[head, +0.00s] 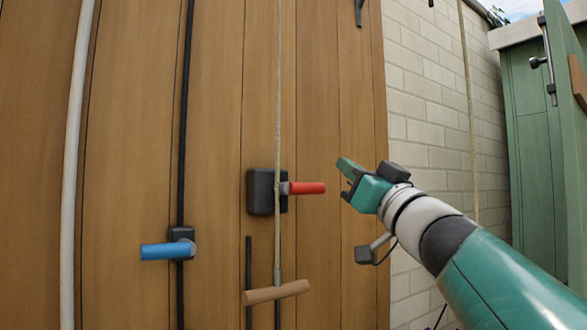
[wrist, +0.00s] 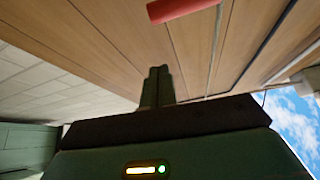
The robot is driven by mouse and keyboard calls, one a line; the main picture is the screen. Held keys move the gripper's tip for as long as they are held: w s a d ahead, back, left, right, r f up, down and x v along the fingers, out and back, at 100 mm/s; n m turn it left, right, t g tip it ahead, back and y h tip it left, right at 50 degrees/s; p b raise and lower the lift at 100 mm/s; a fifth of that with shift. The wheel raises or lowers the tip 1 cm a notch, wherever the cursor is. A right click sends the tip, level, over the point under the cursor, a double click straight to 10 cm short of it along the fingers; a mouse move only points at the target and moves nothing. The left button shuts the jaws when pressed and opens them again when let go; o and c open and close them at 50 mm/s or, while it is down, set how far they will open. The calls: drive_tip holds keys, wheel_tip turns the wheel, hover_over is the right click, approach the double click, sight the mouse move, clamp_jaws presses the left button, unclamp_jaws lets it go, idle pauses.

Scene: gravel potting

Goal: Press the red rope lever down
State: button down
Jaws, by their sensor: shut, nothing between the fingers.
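The red lever (head: 306,188) sticks out to the right, roughly level, from a black box (head: 262,192) on the wooden wall. A pale rope (head: 278,90) runs vertically in front of the box. My gripper (head: 345,165) is to the right of the red lever's free end and slightly higher, apart from it in the picture. Its fingers are shut and empty. In the wrist view the red lever (wrist: 180,8) shows at the top edge, partly cut off, beyond the closed fingertips (wrist: 159,70).
A blue lever (head: 167,251) sits lower left on a black vertical rod. A brown wooden handle (head: 276,292) hangs at the rope's lower end, below the red lever. A white pipe (head: 74,140) runs up the left. A pale brick wall (head: 430,100) and green door (head: 530,130) are at right.

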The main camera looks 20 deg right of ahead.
drive_tip(key=v, duration=0.6)
drive_tip(key=shift+f, duration=0.15)
drive_tip(key=a+f+g, duration=0.4)
drive_tip(key=a+f, duration=0.1)
drive_tip(key=f, duration=0.4)
drive_tip(key=s+a+f+g+y, duration=0.1)
drive_tip(key=a+f+g, duration=0.3)
drive_tip(key=f, duration=0.5)
drive_tip(key=a+f+g, duration=0.4)
drive_tip(key=a+f, duration=0.1)
drive_tip(key=f, duration=0.4)
drive_tip(key=s+d+f+g+h, duration=0.2)
drive_tip(key=s+f, duration=0.3)
drive_tip(key=f, duration=0.5)
drive_tip(key=s+d+f+m+g+h, duration=0.1)
drive_tip(key=s+d+f+g+h, duration=0.1)
drive_tip(key=f, duration=0.8)
drive_tip(key=s+g+h, duration=0.1)
drive_tip(key=s+h, duration=0.1)
drive_tip(key=s, duration=0.1)
drive_tip(key=shift+f+g+h, duration=0.15)
drive_tip(key=shift+g+h, duration=0.15)
drive_tip(key=shift+h, duration=0.1)
